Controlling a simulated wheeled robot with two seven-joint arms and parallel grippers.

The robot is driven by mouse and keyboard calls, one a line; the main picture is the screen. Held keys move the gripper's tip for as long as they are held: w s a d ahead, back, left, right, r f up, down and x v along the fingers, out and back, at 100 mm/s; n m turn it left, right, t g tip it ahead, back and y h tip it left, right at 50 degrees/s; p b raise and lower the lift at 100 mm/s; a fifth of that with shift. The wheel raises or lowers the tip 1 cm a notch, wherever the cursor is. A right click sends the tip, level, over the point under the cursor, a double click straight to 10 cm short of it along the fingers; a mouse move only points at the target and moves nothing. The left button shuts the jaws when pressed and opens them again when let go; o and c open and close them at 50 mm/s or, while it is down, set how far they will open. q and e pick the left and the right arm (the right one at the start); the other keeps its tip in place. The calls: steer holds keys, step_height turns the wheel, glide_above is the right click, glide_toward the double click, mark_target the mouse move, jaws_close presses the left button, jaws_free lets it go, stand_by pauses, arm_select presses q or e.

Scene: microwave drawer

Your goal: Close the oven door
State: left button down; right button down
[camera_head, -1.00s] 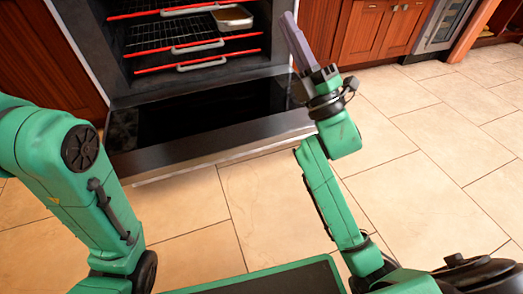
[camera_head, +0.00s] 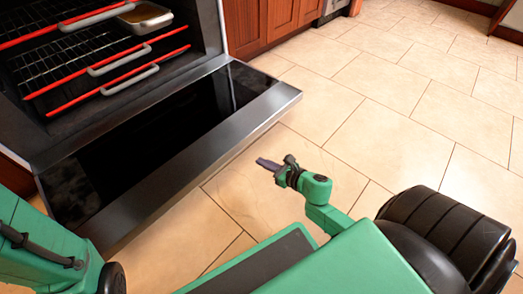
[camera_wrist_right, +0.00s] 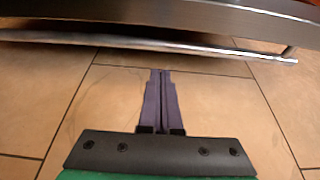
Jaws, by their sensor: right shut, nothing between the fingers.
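The oven door (camera_head: 185,155) is swung down and open, lying roughly flat in front of the oven cavity in the head view. Its metal front edge fills the top of the right wrist view (camera_wrist_right: 200,18). Below that edge runs a long bar handle (camera_wrist_right: 150,42). My right gripper (camera_head: 262,163) is shut and empty, in front of the door's outer edge and apart from it in the head view. In the wrist view its fingertips (camera_wrist_right: 161,73) point toward the handle with floor visible between. My left arm shows at lower left; its gripper is out of view.
Inside the oven are racks (camera_head: 90,60) with red front edges and a filled pan (camera_head: 145,17). Wooden cabinets (camera_head: 260,22) stand right of the oven. Tiled floor (camera_head: 400,110) is clear to the right.

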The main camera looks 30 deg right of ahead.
steer(key=f+b+x, duration=0.1)
steer(key=b+x, duration=0.2)
steer(key=x, duration=0.3)
steer(key=r, duration=0.2)
steer(key=r+p, duration=0.1)
steer(key=r, duration=0.1)
steer(key=shift+w+r, duration=0.2)
steer(key=shift+r, duration=0.2)
steer(key=shift+r+p, duration=0.2)
steer(key=shift+p, duration=0.15)
